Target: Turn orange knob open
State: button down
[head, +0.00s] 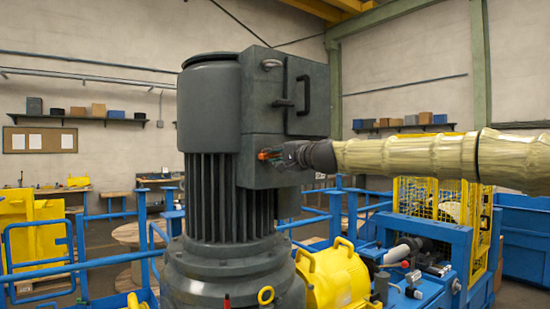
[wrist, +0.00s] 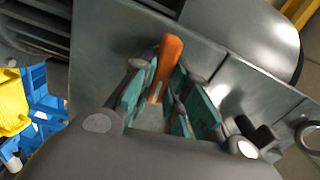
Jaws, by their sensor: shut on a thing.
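The orange knob (wrist: 166,62) sits on the face of a grey box (head: 262,172) on the side of the large dark motor. In the wrist view the knob stands between the teal fingers of my gripper (wrist: 160,90), which are shut on it. In the head view my gripper (head: 284,154) reaches in from the right, and only a small orange tip of the knob (head: 264,155) shows beside it. The fingers hide part of the knob.
The ribbed motor (head: 210,110) fills the middle of the head view. A door with a dark handle (head: 304,95) is above the knob. Yellow guard parts (head: 335,275) and blue rails (head: 100,255) surround the motor base.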

jog(key=shift+d+m, duration=0.1)
jog(key=shift+m, duration=0.5)
jog(key=c, duration=1.4)
grip_release()
jog(key=v, duration=1.2)
jog(key=shift+w+f, duration=0.1)
